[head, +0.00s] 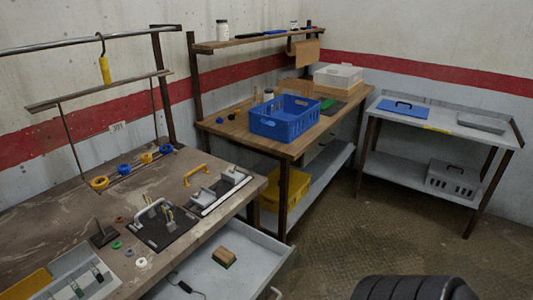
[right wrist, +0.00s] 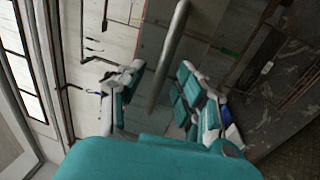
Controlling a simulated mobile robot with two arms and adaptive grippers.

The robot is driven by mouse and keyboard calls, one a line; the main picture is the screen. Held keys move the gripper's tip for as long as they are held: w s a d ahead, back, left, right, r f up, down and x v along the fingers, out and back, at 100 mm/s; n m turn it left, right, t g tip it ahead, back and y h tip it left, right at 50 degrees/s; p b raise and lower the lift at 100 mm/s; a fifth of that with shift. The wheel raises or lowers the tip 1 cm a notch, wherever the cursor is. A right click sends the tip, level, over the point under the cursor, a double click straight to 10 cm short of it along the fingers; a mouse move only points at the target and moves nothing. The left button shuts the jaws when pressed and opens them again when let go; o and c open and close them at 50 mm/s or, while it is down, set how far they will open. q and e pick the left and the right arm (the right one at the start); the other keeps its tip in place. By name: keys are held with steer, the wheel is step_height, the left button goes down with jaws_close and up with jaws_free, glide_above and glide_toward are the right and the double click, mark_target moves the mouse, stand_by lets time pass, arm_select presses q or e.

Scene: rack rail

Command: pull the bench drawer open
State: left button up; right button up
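The bench drawer (head: 225,262) stands out from under the front of the wooden bench (head: 60,212) in the head view, showing its grey inside. My left gripper is in neither view.
The bench top holds a black mat with a clamp, several coloured rings and a grey tray (head: 68,272). A second bench with a blue crate (head: 285,118) stands behind. A grey metal table (head: 440,137) is at right. Open floor (head: 365,225) lies between.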

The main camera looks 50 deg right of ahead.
steer(key=v, duration=1.1)
